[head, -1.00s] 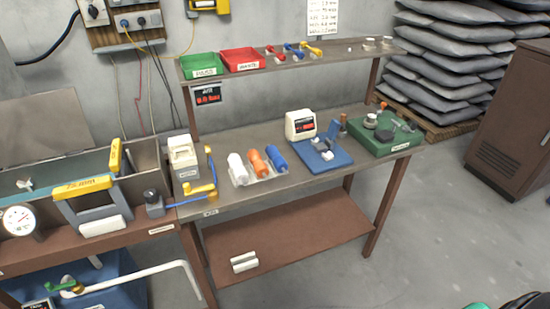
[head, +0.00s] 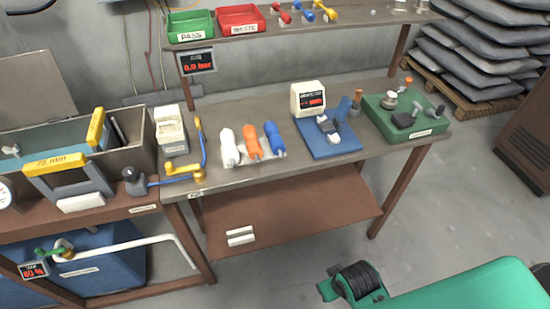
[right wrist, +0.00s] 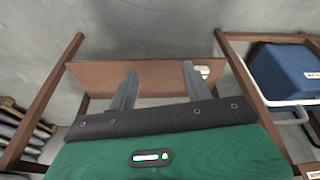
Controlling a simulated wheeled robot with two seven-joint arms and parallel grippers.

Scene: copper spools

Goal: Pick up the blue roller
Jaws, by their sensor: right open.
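The blue roller (head: 274,138) lies on the workbench in the head view, at the right end of a row with an orange roller (head: 252,142) and a white roller (head: 229,148). My right gripper (right wrist: 158,78) shows in the right wrist view with its two fingers apart and nothing between them. It is apart from the rollers, and the lower brown shelf is behind its fingers. The rollers do not show in the right wrist view. My left gripper is not in view.
A blue stand with a white scale (head: 309,98) is right of the rollers, and a green tray (head: 375,112) is farther right. A yellow-handled valve (head: 198,172) and a white box (head: 171,128) are to the left. An upper shelf (head: 350,17) runs behind.

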